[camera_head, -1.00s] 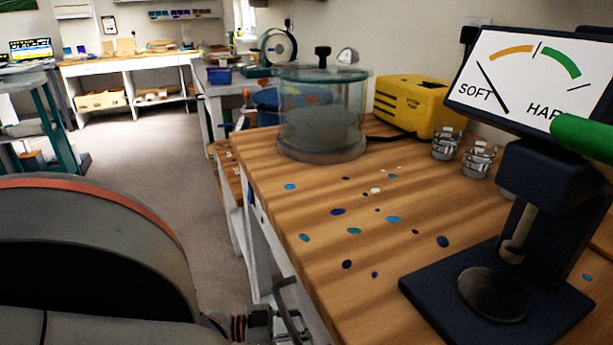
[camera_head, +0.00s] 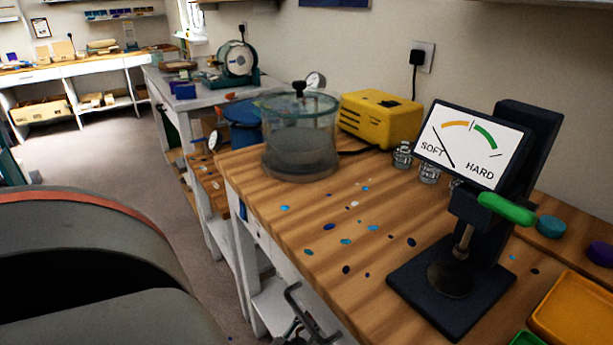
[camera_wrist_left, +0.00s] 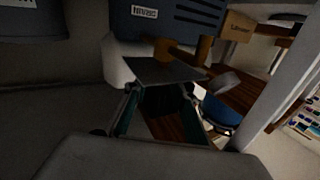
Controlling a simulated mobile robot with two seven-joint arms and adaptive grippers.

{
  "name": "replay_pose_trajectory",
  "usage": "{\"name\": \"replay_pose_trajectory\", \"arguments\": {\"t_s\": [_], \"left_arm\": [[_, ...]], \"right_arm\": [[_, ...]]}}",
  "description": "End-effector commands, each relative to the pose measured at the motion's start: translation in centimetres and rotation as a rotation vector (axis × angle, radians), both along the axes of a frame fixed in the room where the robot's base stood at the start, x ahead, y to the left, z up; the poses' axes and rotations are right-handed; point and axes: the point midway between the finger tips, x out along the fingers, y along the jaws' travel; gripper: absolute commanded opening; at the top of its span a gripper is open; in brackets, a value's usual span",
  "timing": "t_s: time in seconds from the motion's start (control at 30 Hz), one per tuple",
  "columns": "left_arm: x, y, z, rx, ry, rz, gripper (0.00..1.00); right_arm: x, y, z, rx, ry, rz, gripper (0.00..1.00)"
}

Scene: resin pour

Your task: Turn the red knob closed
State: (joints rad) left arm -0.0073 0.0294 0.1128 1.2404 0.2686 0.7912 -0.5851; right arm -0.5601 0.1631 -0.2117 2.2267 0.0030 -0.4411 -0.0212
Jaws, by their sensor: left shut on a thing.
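I see no red knob in either view. A clear round chamber (camera_head: 300,145) with a black-knobbed lid stands on the wooden bench (camera_head: 330,205); a small round gauge (camera_head: 316,81) shows behind it. In the head view, part of what looks like my left gripper (camera_head: 298,329) shows at the bottom edge, by a dark bar handle (camera_head: 306,312) below the bench's front edge. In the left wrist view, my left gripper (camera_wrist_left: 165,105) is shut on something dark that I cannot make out. My right gripper is not in view.
A yellow machine (camera_head: 380,118) stands behind the chamber, with small glass jars (camera_head: 403,155) beside it. A dark tester with a SOFT/HARD dial (camera_head: 472,145) and green handle stands at right. An orange tray (camera_head: 575,315) is at lower right. Small blue spots dot the bench.

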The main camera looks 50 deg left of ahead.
Motion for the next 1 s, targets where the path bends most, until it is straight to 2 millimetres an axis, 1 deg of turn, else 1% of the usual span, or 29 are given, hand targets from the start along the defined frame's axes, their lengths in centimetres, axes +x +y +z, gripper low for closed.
{"name": "replay_pose_trajectory", "arguments": {"t_s": [0.03, 0.3, 0.83, 0.87, 0.9, 1.0], "left_arm": [[0.00, -0.29, -0.08, -0.005, 0.001, 0.025, 0.04], [0.02, -0.40, -0.20, 0.000, 0.004, 0.108, 0.04], [0.03, -0.37, -0.22, 0.001, 0.004, 0.128, 0.04], [0.04, -0.37, -0.22, 0.001, 0.004, 0.128, 0.33], [0.04, -0.36, -0.21, 0.001, 0.004, 0.128, 0.42], [0.07, -0.33, -0.16, 0.000, 0.003, 0.127, 0.42]], "right_arm": [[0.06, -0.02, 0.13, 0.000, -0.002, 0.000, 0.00], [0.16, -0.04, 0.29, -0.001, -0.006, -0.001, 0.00], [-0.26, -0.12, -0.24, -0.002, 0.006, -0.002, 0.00], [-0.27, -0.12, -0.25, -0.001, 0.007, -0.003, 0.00], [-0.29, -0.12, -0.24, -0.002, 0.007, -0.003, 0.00], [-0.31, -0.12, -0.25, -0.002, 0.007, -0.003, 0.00]]}}
